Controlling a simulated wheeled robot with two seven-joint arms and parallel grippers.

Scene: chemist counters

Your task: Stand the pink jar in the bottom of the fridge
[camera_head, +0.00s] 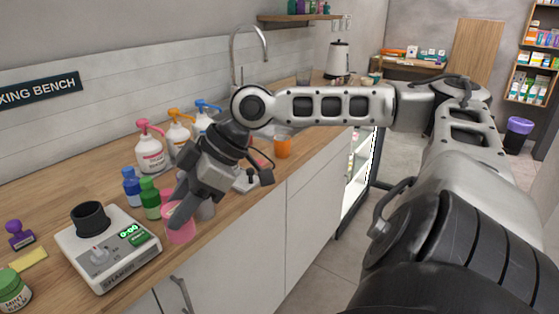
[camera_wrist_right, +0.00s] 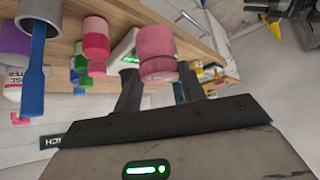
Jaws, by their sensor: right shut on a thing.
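The pink jar (camera_head: 181,229) is at the front edge of the wooden counter, right of the shaker. My right gripper (camera_head: 182,208) is shut on it from above, and the fingers hide part of its top. In the right wrist view the pink jar (camera_wrist_right: 156,45) sits between the two fingers of my right gripper (camera_wrist_right: 160,82). I cannot tell whether its base touches the counter. My left gripper is not in view.
The shaker (camera_head: 108,248) stands left of the jar. Green (camera_head: 150,198) and blue (camera_head: 132,187) bottles and several pump bottles (camera_head: 150,153) stand behind it. An orange cup (camera_head: 282,147) is farther along the counter (camera_head: 75,195). The floor (camera_head: 320,260) right of the cupboards looks clear.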

